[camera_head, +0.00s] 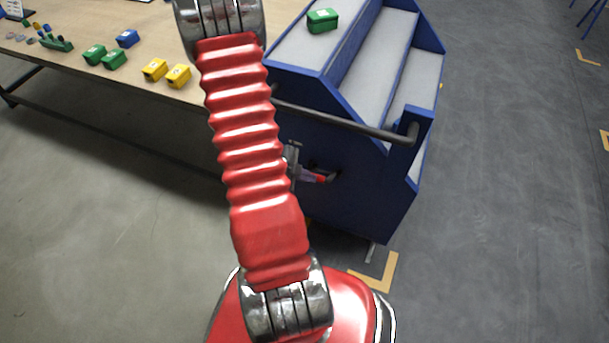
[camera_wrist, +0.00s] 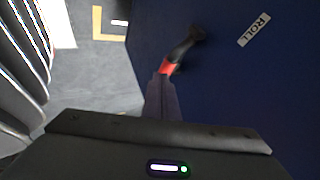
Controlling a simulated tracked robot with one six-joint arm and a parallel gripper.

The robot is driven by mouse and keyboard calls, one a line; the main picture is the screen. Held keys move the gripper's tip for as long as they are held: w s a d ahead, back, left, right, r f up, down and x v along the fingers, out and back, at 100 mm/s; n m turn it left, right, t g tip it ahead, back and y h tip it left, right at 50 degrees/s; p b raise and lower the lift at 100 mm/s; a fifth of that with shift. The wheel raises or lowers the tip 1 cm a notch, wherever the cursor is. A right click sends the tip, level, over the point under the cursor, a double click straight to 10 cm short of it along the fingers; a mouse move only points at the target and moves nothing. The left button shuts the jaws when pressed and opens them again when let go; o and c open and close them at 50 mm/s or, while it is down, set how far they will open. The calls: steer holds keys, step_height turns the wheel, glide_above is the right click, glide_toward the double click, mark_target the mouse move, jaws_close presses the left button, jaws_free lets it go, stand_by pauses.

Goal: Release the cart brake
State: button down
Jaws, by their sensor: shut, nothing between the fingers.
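The blue cart (camera_head: 345,195) stands right of my arm, and its flat blue side fills much of the wrist view (camera_wrist: 240,85). A brake lever (camera_head: 331,176) with a dark shaft and a red end sticks out of this side. In the wrist view the lever (camera_wrist: 181,51) slants down-left from its dark mount, with its red end toward my gripper. My gripper (camera_wrist: 162,84) is shut and empty, its fingertips right at the red end; I cannot tell if they touch. In the head view my gripper (camera_head: 308,175) is partly hidden behind my arm.
A dark handle bar (camera_head: 345,123) crosses above the lever. A green bin (camera_head: 322,20) is on the cart. A table (camera_head: 150,35) with several bins is at left.

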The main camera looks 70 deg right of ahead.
steer(key=a+v, duration=0.1)
steer(key=v, duration=1.1)
steer(key=shift+s+a+f, duration=0.15)
steer(key=shift+s+f, duration=0.15)
steer(key=shift+s, duration=0.05)
steer(key=shift+w+f, duration=0.1)
stand_by(0.5)
